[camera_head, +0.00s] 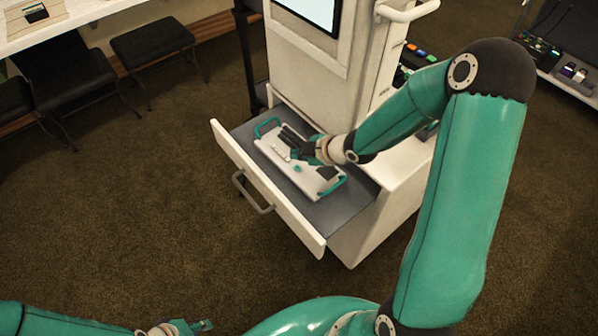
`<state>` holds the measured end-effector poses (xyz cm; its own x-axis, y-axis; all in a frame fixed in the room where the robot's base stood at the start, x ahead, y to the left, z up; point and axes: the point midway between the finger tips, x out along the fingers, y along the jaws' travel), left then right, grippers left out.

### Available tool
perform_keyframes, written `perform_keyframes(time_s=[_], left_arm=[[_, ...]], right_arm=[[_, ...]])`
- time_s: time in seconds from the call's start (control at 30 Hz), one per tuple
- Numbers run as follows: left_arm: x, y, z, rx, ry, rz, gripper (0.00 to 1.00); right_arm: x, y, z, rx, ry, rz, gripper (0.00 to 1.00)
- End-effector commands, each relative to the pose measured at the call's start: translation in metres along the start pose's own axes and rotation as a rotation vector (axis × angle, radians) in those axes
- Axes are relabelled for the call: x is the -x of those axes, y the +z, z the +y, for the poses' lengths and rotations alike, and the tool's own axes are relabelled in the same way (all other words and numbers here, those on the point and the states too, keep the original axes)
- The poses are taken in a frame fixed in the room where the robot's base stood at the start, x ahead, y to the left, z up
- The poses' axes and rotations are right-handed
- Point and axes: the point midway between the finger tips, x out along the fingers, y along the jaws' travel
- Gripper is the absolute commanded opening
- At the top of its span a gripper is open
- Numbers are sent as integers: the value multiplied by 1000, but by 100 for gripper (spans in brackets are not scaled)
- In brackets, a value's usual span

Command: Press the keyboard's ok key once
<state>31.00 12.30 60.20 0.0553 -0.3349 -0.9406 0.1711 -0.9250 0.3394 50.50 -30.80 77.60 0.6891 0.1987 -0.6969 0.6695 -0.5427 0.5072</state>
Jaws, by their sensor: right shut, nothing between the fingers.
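The keyboard (318,183) is a pale slab with teal end handles, lying in an open drawer (243,131). It has dark keys, pale keys and a small teal key (297,169); no labels are readable, so I cannot tell which is the ok key. My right gripper (301,153) is shut and empty, over or at the keyboard's middle. It hides part of the keys, and I cannot tell whether it touches them. My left gripper (204,325) is at the bottom edge, away from the drawer; its fingers are too small to read.
The drawer belongs to a white cabinet (380,205) with a screen (312,12) above. Black stools (152,43) and a white table (85,12) stand at the upper left. A shelf with small items (572,72) is at the upper right. Carpet left of the drawer is clear.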

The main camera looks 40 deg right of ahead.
Motion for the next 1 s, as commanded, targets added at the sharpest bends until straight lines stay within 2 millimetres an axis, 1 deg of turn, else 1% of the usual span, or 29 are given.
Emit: perform_keyframes(time_s=[0.03, 0.1, 0.23, 1.0], left_arm=[[-12, 0, -4, 0, 0, 0, 35], [-19, 0, -7, 0, 0, 0, 35], [-26, 0, -9, 0, 0, 0, 35], [-27, 0, -10, 0, 0, 0, 35]], right_arm=[[-9, 7, -7, 0, 0, 0, 0], [-14, 10, -10, 0, 0, 0, 0], [-19, 14, -14, 1, 0, 1, 0], [-20, 14, -15, 1, -1, 1, 0]])
